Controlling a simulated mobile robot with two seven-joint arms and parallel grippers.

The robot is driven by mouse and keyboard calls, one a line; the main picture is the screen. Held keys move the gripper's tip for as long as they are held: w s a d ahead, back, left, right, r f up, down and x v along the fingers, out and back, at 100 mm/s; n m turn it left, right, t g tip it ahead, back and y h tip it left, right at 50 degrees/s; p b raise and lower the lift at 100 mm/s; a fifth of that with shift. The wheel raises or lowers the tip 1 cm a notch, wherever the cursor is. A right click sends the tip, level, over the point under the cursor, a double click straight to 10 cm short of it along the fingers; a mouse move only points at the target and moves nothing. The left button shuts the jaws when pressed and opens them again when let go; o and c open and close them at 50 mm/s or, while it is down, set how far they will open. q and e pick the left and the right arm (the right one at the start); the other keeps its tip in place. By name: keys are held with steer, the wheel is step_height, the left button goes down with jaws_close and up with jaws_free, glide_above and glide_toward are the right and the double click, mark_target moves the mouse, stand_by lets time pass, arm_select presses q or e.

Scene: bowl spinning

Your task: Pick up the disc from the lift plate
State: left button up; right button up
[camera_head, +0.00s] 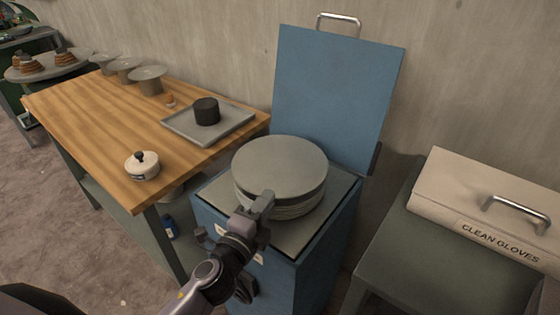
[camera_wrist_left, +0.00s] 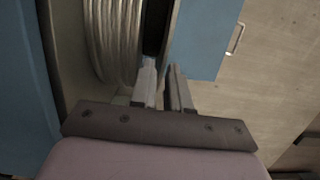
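The disc (camera_head: 280,165) is a flat round grey plate on top of a stack of similar discs (camera_head: 300,208) in a blue cabinet whose lid (camera_head: 335,95) stands open. My left gripper (camera_head: 264,202) is at the near-left rim of the stack and overlaps it in the head view. In the left wrist view the disc edges (camera_wrist_left: 112,40) run beside the left finger. The two fingers (camera_wrist_left: 165,85) stand apart with a narrow gap and nothing visible between them. Touch with the disc cannot be told. The lift plate is hidden under the stack. My right gripper is out of view.
A wooden table (camera_head: 115,150) at left carries a small white lidded pot (camera_head: 142,166), a grey tray (camera_head: 180,128) with a black cylinder (camera_head: 206,111), and several pedestal stands. A box marked clean gloves (camera_head: 490,200) sits on a grey stand at right.

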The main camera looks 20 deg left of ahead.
arm_select(q)
steer(key=shift+w+d+r, duration=0.1)
steer(key=shift+w+d, duration=0.05)
steer(key=shift+w, duration=1.95)
jaws_close()
steer(key=shift+r, duration=0.15)
